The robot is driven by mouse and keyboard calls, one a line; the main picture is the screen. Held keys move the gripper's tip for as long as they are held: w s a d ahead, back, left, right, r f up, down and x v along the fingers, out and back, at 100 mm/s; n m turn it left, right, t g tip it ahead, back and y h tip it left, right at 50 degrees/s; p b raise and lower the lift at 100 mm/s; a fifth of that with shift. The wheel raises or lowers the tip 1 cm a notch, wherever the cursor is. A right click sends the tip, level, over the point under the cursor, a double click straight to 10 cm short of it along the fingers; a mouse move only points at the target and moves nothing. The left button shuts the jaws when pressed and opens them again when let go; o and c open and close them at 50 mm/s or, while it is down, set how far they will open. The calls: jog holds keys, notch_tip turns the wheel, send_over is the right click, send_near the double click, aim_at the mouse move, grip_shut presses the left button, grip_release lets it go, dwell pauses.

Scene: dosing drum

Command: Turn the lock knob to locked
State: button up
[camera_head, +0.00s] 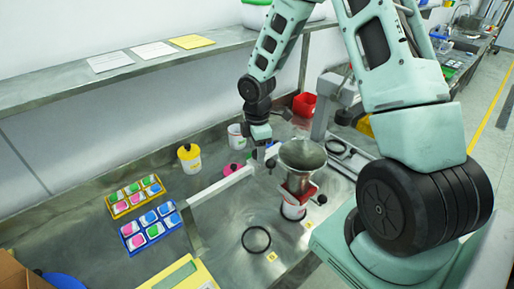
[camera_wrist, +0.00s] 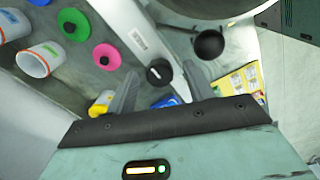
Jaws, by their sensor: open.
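A black lock knob (camera_wrist: 158,72) with a white mark shows in the wrist view at the end of a pale metal beam (camera_wrist: 135,32). The beam (camera_head: 222,190) also shows in the head view, beside the metal funnel (camera_head: 302,158). My gripper (camera_wrist: 161,73) is open, with one finger on each side of the knob in the picture. A gap shows between the knob and each finger; I cannot tell the depth between them.
A black ball handle (camera_wrist: 208,44) is close to the right finger. A red bin (camera_head: 304,104) stands behind.

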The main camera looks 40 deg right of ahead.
jog(key=c, duration=1)
jog(key=shift+o, duration=0.2)
jog(key=m+b, duration=0.1)
jog(key=m, duration=0.3)
jog(key=shift+m+b, duration=0.3)
jog(key=m+b, duration=0.1)
jog(key=m, duration=0.3)
jog(key=shift+m, duration=0.3)
jog(key=m+b, duration=0.1)
jog(key=m, duration=0.3)
jog(key=shift+m+b, duration=0.3)
jog(key=shift+b, duration=0.05)
jog(key=shift+m+b, duration=0.3)
jog(key=shift+m, duration=1.7)
